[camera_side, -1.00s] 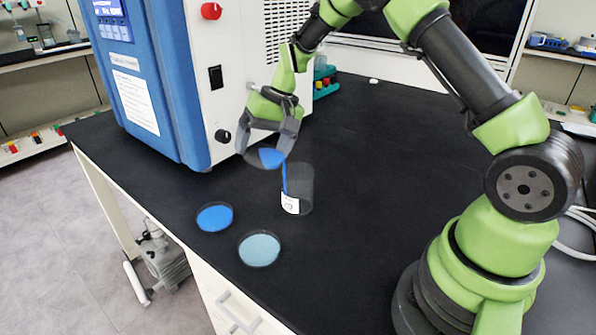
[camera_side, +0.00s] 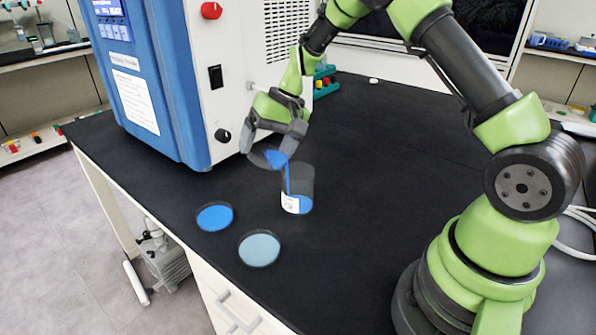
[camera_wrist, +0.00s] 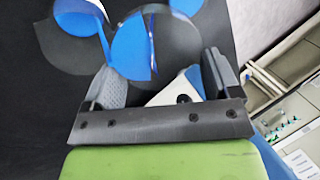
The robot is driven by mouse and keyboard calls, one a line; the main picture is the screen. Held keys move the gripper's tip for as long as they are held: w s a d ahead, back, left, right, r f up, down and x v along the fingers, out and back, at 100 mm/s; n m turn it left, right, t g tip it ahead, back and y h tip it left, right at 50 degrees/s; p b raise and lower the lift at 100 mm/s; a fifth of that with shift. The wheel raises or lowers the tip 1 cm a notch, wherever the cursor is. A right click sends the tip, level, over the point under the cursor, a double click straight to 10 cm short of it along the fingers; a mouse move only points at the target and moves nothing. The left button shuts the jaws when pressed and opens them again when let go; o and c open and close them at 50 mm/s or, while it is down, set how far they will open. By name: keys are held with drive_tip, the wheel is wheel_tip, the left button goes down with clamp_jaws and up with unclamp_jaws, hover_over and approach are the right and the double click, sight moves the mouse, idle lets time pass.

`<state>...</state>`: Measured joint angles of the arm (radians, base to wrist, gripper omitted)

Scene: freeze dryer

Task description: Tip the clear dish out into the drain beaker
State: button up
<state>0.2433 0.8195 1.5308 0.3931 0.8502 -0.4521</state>
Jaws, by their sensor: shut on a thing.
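My gripper (camera_side: 274,146) is shut on the clear dish (camera_side: 258,160), held tilted above the bench at the drain beaker's left rim. Blue liquid lies in the dish and runs from its edge in a thin stream into the drain beaker (camera_side: 307,180). The beaker is clear, with a white label, and stands upright with blue liquid at its bottom. The beaker's outline there is partly hidden behind the dish.
Two shallow dishes stand on the black bench in front: one with bright blue content (camera_side: 215,217), one with pale blue-green content (camera_side: 260,249). The blue and white freeze dryer (camera_side: 205,90) is close behind my gripper. The bench right of the beaker is clear.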

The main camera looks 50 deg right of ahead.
sight(269, 156)
drive_tip(key=shift+s+d+f+t+y, duration=0.25)
drive_tip(key=shift+d+t+y, duration=0.05)
drive_tip(key=shift+d+y, duration=0.1)
idle(0.9)
drive_tip(key=shift+s+d+r+t+y, duration=0.25)
drive_tip(key=shift+s+d+t+y, duration=0.3)
drive_tip(key=shift+d+y, duration=0.2)
idle(1.8)
drive_tip(key=shift+s+d+r+t+y+p, duration=0.2)
drive_tip(key=shift+d+t+y+p, duration=0.1)
drive_tip(key=shift+t+y+p, duration=0.25)
drive_tip(key=shift+s+d+r+t+y+p, duration=0.1)
drive_tip(key=shift+s+d+t+y+p, duration=0.1)
drive_tip(key=shift+d+y+p, duration=0.3)
idle(3.1)
